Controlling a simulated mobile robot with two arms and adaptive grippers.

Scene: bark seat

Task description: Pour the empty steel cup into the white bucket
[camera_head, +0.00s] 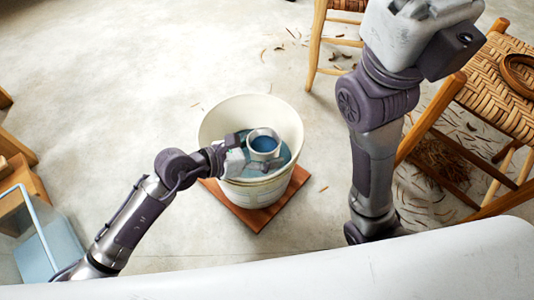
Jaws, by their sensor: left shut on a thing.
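The white bucket (213,124) stands upright on a square reddish-brown board (256,218) on the floor. It has blue liquid inside. My left gripper (246,157) reaches over the bucket from the left and is shut on the steel cup (277,143). The cup is within the bucket's outline, its round opening facing up toward the camera. The inside of the cup looks blue; I cannot tell whether this is liquid or reflection. The fingertips are partly hidden by the cup. My right arm rises on the right, and its gripper is not seen.
A woven-seat chair (500,72) stands at right with a coiled ring on it, another chair (315,45) behind. Bark scraps (445,165) litter the floor around them. A clear blue-tinted bin (40,245) is at lower left. The floor left of the bucket is clear.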

